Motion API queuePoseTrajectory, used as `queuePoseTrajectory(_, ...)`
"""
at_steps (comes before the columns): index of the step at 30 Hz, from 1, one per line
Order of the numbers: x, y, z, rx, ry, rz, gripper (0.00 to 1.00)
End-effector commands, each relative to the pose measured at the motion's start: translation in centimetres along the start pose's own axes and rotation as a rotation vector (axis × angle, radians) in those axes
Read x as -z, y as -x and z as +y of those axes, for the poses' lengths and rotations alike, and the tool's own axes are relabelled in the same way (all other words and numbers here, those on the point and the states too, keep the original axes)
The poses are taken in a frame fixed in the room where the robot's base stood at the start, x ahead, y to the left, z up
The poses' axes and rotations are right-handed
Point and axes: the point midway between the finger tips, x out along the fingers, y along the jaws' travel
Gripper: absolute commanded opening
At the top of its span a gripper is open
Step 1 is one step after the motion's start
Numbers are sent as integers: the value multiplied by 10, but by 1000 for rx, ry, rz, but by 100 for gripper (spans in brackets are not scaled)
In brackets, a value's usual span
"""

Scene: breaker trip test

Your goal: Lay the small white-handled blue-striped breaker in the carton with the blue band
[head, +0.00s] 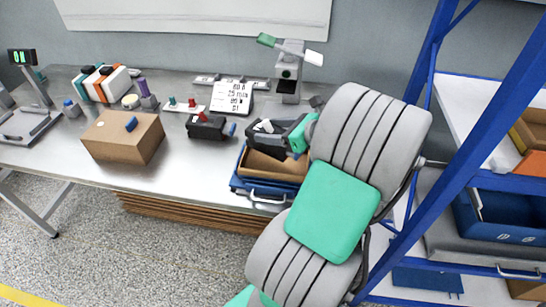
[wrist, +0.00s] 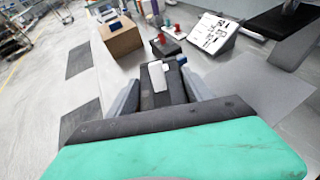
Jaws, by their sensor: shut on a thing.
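My gripper (head: 283,138) is shut on a dark breaker with a white handle (head: 265,126). The held breaker also shows between the fingers in the wrist view (wrist: 158,78), white handle up; I cannot make out a blue stripe on it. In the head view it is above an open brown carton (head: 262,163), which sits in or against a blue tray (head: 240,183) with a metal handle. I cannot tell whether the blue there is a band on the carton. My gripper hides part of the carton's inside.
A closed brown carton (head: 112,143) with a small blue piece on top stands at the left. A black breaker with a red handle (head: 207,128) lies between the cartons. A test stand (head: 288,80) and a sign (head: 232,97) are behind. A blue rack post (head: 440,150) stands right.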

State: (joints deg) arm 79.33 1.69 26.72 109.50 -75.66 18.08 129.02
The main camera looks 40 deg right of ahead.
Motion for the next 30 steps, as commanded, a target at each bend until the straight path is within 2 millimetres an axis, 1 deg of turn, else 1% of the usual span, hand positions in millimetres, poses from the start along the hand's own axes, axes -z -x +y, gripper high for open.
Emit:
queuePoseTrajectory(10, 54, -23, 0, 1, 2, -2, 0)
queuePoseTrajectory(12, 58, -25, -1, 1, 3, -2, 0)
queuePoseTrajectory(22, 60, -26, 0, 1, 3, -1, 0)
queuePoseTrajectory(23, 61, -26, 0, 1, 3, 0, 61)
queuePoseTrajectory(30, 61, -26, 0, 1, 2, 0, 81)
